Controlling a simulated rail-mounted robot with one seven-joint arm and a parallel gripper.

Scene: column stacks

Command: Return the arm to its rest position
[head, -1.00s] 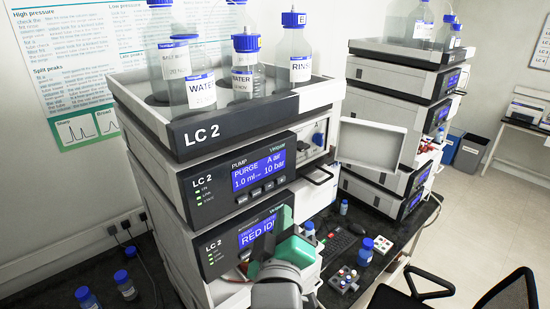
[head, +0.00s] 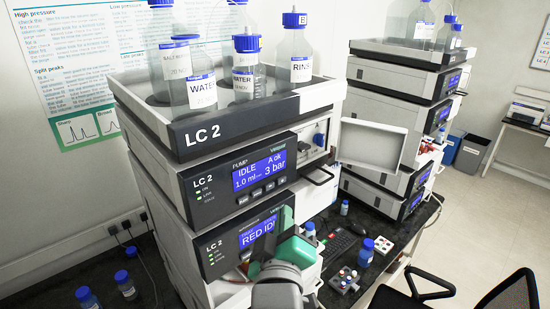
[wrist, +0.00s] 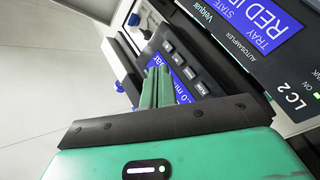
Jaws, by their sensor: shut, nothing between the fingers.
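My gripper (head: 285,214) is green and stands in front of the lower right of the LC 2 stack (head: 184,186) in the head view. It partly covers the autosampler display (head: 255,232), which reads "RED" and a cut-off word. In the wrist view my gripper (wrist: 158,75) has its two green fingers together with nothing between them. The pump display (head: 259,171) reads IDLE, A ok, 1.0 ml and 3 bar.
Several bottles, one labelled WATER (head: 201,92), stand in the tray (head: 190,139) on top of the stack. A black chair (head: 505,295) is at the lower right.

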